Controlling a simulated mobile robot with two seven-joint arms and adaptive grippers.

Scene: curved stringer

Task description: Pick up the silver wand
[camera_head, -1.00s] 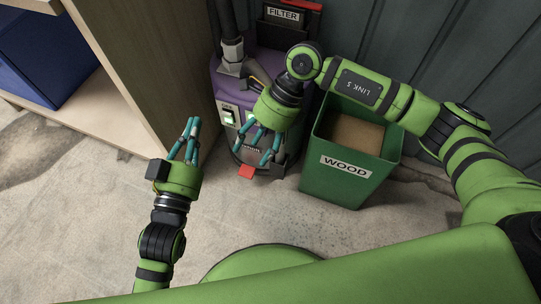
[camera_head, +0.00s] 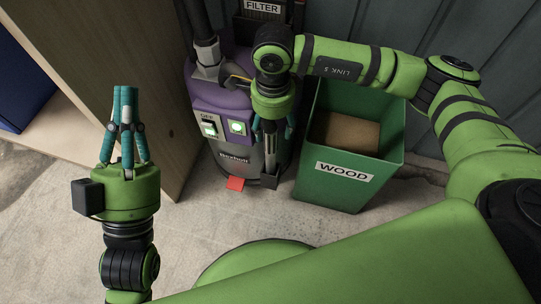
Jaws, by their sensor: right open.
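A slim silver upright piece (camera_head: 270,152), which looks like the silver wand, shows at the front of the purple and grey vacuum (camera_head: 236,146). My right gripper (camera_head: 271,138) is over it, fingers pointing down and open, with teal fingers on either side of the silver piece. The gripper body hides its upper part, and I cannot tell whether the fingers touch it. My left gripper (camera_head: 126,90) points up at the left, in front of the wooden cabinet side. Its teal fingertips are close together with nothing visible between them; whether it is shut is unclear.
A green bin labelled WOOD (camera_head: 338,190) stands right of the vacuum, with a brown block (camera_head: 346,132) inside. A dark hose with a grey coupling (camera_head: 207,55) rises behind left. A wooden cabinet (camera_head: 100,60) stands left. The concrete floor in front is bare.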

